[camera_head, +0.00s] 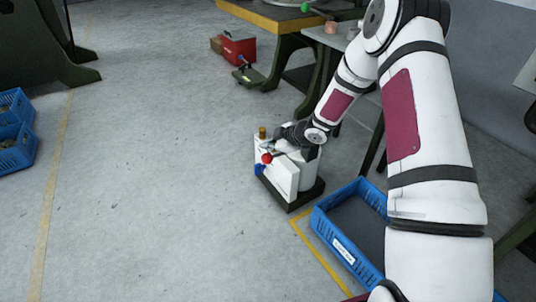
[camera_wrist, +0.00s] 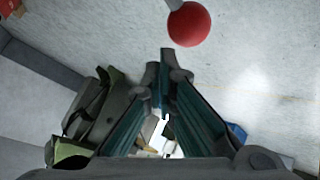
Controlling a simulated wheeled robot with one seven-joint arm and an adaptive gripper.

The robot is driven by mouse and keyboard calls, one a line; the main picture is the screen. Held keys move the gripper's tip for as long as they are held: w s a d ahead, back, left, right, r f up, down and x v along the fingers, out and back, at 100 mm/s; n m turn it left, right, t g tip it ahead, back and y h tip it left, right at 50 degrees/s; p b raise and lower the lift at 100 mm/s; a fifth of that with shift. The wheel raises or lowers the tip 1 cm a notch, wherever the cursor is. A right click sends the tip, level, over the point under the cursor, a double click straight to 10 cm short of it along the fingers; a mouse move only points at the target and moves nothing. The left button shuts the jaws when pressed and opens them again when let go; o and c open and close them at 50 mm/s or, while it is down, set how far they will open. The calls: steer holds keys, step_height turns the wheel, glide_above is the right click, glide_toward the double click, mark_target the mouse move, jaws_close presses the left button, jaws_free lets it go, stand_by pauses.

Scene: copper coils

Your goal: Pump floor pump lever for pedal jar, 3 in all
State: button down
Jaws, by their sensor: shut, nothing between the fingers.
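The floor pump is a white box-shaped unit (camera_head: 282,179) on a dark base plate, standing on the floor. Its lever ends in a red ball knob (camera_head: 267,158). In the wrist view the red ball (camera_wrist: 189,24) is at the top, just beyond and right of my fingertips, with a short piece of light rod above it. My gripper (camera_head: 267,147) is at the top of the pump, close to the red ball. In the wrist view my gripper (camera_wrist: 165,58) is shut and empty. I cannot tell whether it touches the lever. My arm's end hides part of the pump's top.
A blue crate (camera_head: 343,251) stands right of the pump, near a yellow floor line. A workbench with dark green legs (camera_head: 317,94) is behind, with a red box (camera_head: 238,51) beside it. Blue bins (camera_head: 14,148) stand at far left. The floor left of the pump is clear.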

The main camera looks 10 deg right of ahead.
mark_target(269, 160)
steer(key=shift+f, duration=0.15)
steer(key=shift+f, duration=0.25)
steer(key=shift+s+a+f+b, duration=0.1)
steer(key=shift+a+f+b, duration=0.05)
steer(key=shift+f+b, duration=0.9)
stand_by(1.3)
steer(key=shift+s+a+f, duration=0.1)
steer(key=shift+a+f, duration=0.1)
steer(key=shift+f, duration=0.85)
steer(key=shift+a+f, duration=0.15)
steer(key=shift+f, duration=0.85)
stand_by(2.5)
